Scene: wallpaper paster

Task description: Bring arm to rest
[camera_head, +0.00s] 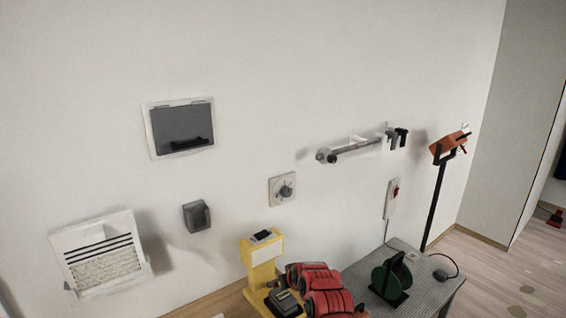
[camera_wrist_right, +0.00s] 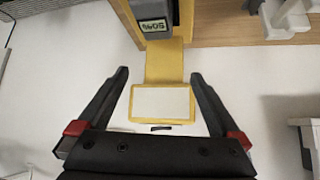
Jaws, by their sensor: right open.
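In the right wrist view my right gripper (camera_wrist_right: 159,74) is open, its two dark fingers spread wide with nothing held between them. A yellow stand (camera_wrist_right: 165,62) with a white panel (camera_wrist_right: 160,103) shows behind the gap between the fingers. I cannot tell how far it is from the fingertips. In the head view the yellow stand (camera_head: 262,277) is at the bottom centre. I cannot make out my right gripper there, and my left gripper is not in view.
Red and black rounded parts (camera_head: 320,290) sit right of the stand. A grey table (camera_head: 425,266) carries a green reel (camera_head: 391,279). The wall holds a vented panel (camera_head: 100,254), a dark box (camera_head: 196,216), a dial (camera_head: 283,189) and a rail (camera_head: 355,147). An orange-headed pole (camera_head: 434,205) stands right.

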